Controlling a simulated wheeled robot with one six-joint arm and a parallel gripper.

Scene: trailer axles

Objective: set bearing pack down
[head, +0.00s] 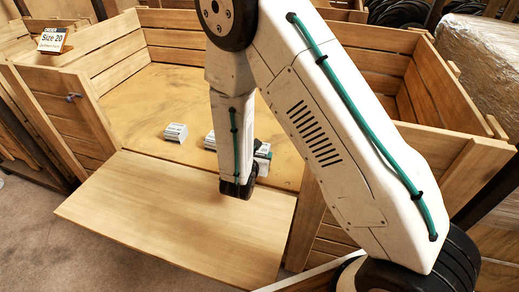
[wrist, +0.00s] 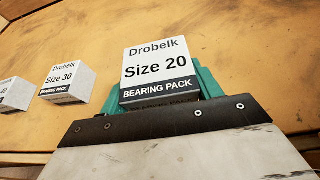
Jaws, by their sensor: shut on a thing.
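A white box labelled Drobelk Size 20 bearing pack (wrist: 158,68) sits between the teal fingers of my gripper (wrist: 162,88) in the wrist view. The gripper is shut on it, and the label faces the camera. In the head view the bearing pack (head: 263,150) shows partly behind my arm, over the crate floor near the crate's open front. My gripper (head: 261,164) is mostly hidden there by my wrist. I cannot tell whether the pack touches the floor.

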